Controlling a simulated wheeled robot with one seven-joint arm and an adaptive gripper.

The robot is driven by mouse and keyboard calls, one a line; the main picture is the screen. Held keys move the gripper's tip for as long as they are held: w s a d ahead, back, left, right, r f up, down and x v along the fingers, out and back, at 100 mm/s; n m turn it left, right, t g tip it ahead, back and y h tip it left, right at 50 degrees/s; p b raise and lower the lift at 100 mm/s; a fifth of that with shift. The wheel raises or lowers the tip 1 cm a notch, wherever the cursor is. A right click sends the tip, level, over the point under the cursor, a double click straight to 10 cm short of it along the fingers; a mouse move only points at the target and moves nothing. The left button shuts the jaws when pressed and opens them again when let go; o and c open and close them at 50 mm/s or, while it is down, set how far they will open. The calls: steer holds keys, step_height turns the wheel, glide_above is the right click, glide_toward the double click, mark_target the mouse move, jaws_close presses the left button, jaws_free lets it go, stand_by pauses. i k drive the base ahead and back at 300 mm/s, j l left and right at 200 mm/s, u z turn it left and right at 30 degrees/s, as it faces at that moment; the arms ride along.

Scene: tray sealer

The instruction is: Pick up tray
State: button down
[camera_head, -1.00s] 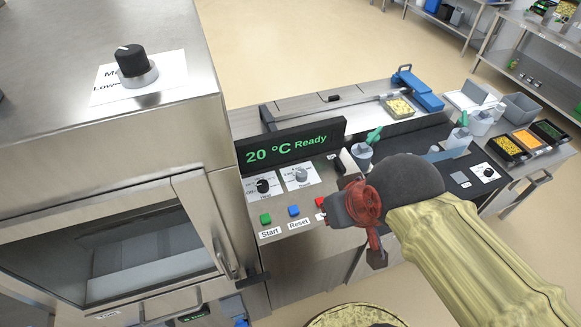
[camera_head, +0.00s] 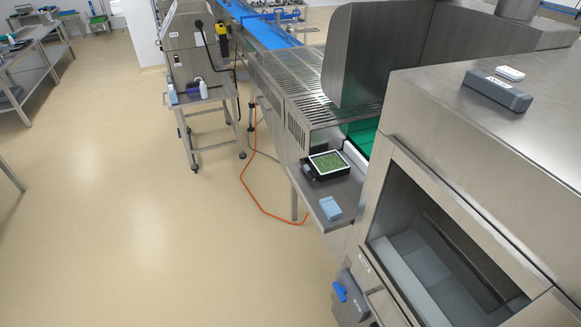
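A black tray (camera_head: 332,175) with a white edge and green contents sits on a steel shelf (camera_head: 333,192) right of centre, at the near end of a conveyor line. My gripper and arm are not in view, so I cannot see whether the gripper is open or holds anything.
A steel machine (camera_head: 440,130) with an open-looking chamber fills the right side. A blue block (camera_head: 330,208) lies on the shelf in front of the tray. A steel cart (camera_head: 199,98) with bottles stands further back.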

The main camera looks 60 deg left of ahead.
mark_target(330, 165)
steer(key=u, duration=1.95)
steer(key=i+j+z, duration=0.35)
steer(key=i+j, duration=0.3)
steer(key=i+j+z, duration=0.2)
steer(key=i+j, duration=0.2)
steer(key=i+j+z, duration=0.15)
steer(key=i+j, duration=0.2)
steer(key=i+j+z, duration=0.2)
steer(key=j, duration=0.35)
steer(key=i+j+z, duration=0.15)
steer(key=i+j, duration=0.2)
steer(key=j, duration=0.15)
